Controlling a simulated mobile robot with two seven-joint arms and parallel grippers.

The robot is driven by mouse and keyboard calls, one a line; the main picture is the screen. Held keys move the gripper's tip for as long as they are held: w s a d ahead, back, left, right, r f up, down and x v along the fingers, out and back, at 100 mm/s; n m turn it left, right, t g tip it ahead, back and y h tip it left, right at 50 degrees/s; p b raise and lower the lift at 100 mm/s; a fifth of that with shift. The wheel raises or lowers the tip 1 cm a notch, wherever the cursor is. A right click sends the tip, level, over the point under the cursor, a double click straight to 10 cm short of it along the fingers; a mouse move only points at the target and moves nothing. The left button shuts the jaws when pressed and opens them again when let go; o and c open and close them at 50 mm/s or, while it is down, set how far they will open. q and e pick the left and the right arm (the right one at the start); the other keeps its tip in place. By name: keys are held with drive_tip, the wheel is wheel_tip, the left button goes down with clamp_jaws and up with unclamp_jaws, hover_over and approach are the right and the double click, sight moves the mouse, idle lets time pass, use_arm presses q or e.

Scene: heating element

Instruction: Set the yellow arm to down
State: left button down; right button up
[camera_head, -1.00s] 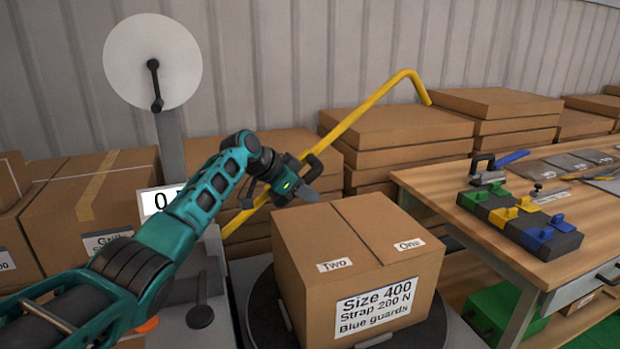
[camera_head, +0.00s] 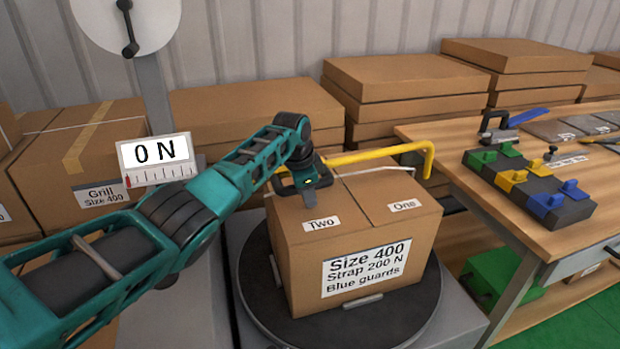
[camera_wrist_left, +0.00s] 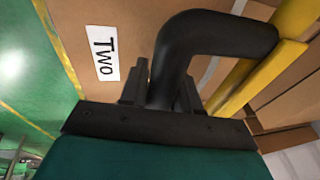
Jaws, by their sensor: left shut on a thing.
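The yellow arm (camera_head: 375,154) lies nearly level across the top of the cardboard box (camera_head: 352,225), its hooked end past the box's right side. My left gripper (camera_head: 306,190) is low over the box's top left, beside the "Two" label. In the left wrist view, a black bent handle (camera_wrist_left: 215,38) runs from between the fingers to the yellow arm (camera_wrist_left: 262,75). My left gripper (camera_wrist_left: 162,95) is shut on this handle. The arm's pivot end is hidden behind my left arm. My right gripper is not in view.
The box stands on a dark round turntable (camera_head: 385,318). A gauge (camera_head: 155,157) reads 0 N beside a post with a white disc (camera_head: 127,18). A workbench (camera_head: 540,240) with coloured clamps is at the right. Stacked cartons (camera_head: 400,85) stand behind.

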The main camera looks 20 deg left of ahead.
use_arm(q)
drive_tip(key=shift+f, duration=0.55)
drive_tip(key=shift+s, duration=0.1)
drive_tip(key=c, duration=0.9)
unclamp_jaws()
drive_tip(key=shift+r, duration=0.15)
drive_tip(key=shift+r, duration=0.25)
drive_tip(key=p+v, duration=0.2)
drive_tip(key=v, duration=1)
drive_tip(key=shift+d+r, duration=0.1)
